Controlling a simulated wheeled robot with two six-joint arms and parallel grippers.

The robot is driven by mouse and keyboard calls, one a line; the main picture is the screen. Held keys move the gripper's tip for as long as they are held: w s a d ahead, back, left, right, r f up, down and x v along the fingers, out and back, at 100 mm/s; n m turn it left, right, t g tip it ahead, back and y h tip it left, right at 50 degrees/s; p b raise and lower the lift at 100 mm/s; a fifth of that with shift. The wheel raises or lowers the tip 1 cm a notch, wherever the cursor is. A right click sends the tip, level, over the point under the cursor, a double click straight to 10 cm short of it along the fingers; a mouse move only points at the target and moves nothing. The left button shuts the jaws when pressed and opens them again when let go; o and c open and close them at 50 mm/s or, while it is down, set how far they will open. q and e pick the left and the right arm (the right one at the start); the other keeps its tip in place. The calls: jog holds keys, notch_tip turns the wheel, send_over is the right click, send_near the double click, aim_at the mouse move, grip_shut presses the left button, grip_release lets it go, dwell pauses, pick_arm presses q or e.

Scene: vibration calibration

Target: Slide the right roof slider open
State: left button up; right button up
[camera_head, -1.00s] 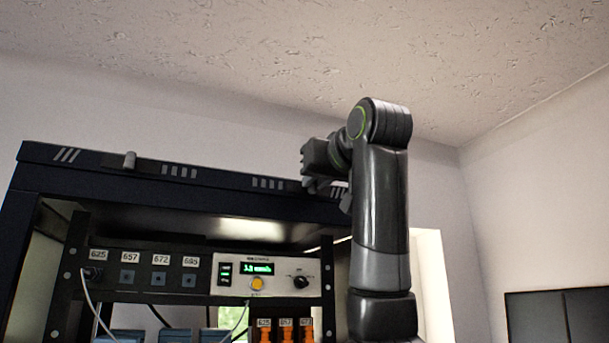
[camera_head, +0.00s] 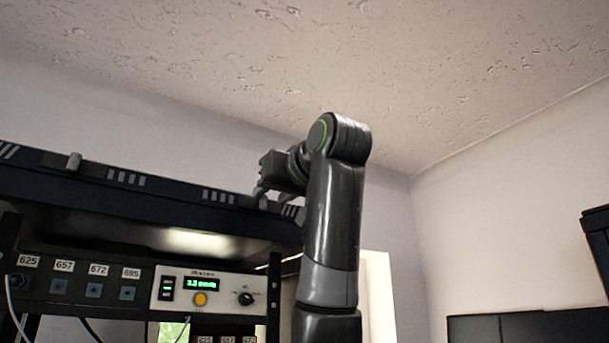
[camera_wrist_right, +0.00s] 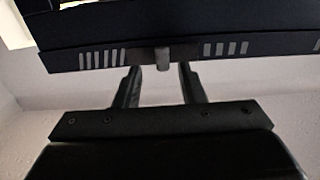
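The dark roof edge (camera_head: 150,190) of the rack runs across the head view, with pale stripe marks on its front. The right roof slider's small grey knob (camera_head: 263,203) shows just below my right gripper (camera_head: 262,187). In the right wrist view, the knob (camera_wrist_right: 162,58) lies across the gap between the two fingers of my right gripper (camera_wrist_right: 158,78). The fingers are apart, and neither visibly touches the knob. The left roof slider's knob (camera_head: 74,160) stands on the same edge, farther left. My left gripper is not in view.
Below the roof is an instrument panel with a green display (camera_head: 201,283) and a yellow button (camera_head: 200,299). Dark monitors (camera_head: 530,328) and a dark box (camera_head: 598,235) are at right. Space above the roof is clear up to the ceiling.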

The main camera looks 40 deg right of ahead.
jog(key=b+v, duration=0.7)
jog(key=v, duration=0.9)
jog(key=shift+d, duration=0.2)
jog(key=shift+f, duration=0.1)
